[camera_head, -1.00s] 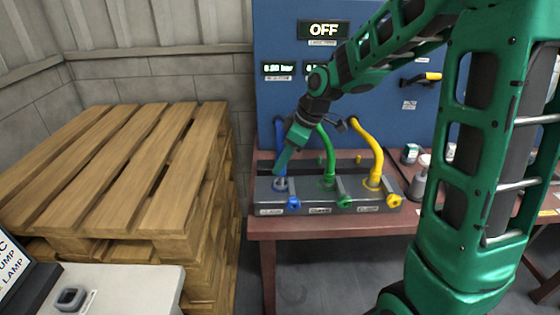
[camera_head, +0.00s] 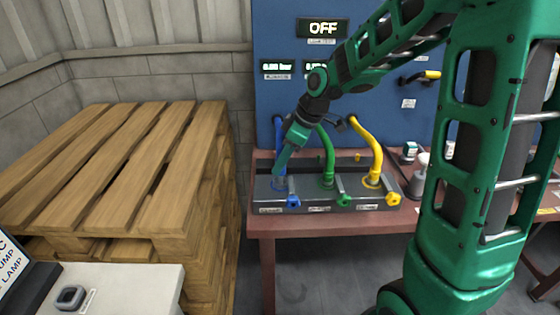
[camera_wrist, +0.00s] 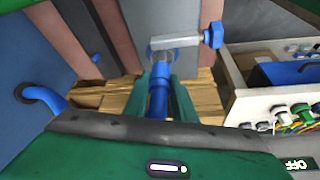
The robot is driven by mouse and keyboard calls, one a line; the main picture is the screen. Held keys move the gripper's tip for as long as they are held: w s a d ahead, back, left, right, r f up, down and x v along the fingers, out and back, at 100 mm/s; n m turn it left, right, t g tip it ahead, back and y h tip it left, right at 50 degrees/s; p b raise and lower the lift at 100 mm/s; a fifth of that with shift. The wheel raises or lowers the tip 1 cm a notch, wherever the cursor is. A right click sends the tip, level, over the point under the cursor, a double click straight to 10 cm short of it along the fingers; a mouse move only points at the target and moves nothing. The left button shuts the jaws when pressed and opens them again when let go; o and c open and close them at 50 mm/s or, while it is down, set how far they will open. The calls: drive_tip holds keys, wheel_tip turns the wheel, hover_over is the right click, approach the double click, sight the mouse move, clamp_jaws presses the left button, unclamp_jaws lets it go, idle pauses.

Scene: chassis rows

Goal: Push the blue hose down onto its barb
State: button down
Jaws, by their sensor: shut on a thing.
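The blue hose (camera_head: 278,135) runs down from the blue panel to the left port of the grey manifold (camera_head: 312,200). In the wrist view, the hose end (camera_wrist: 158,98) stands between the two green fingers of my gripper (camera_wrist: 160,92), which are shut on it. A clear collar or barb area (camera_wrist: 172,42) lies at the hose's end, beside a blue valve knob (camera_wrist: 213,36). In the head view, my gripper (camera_head: 280,172) is at the left port, just above the blue valve (camera_head: 293,200). The fingers hide the joint there, so I cannot tell how far the hose covers the barb.
A green hose (camera_head: 327,150) and a yellow hose (camera_head: 370,145) stand at the other ports to the right. A stack of wooden pallets (camera_head: 125,170) is left of the table (camera_head: 340,226). The panel display (camera_head: 322,28) reads OFF.

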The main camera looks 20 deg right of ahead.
sight(282, 173)
drive_tip(key=shift+f, duration=1.5)
drive_tip(key=shift+f, duration=0.35)
drive_tip(key=shift+f, duration=0.35)
drive_tip(key=c, duration=1.4)
unclamp_jaws()
drive_tip(key=v, duration=1)
drive_tip(key=shift+d+r, duration=0.2)
drive_tip(key=shift+r, duration=0.1)
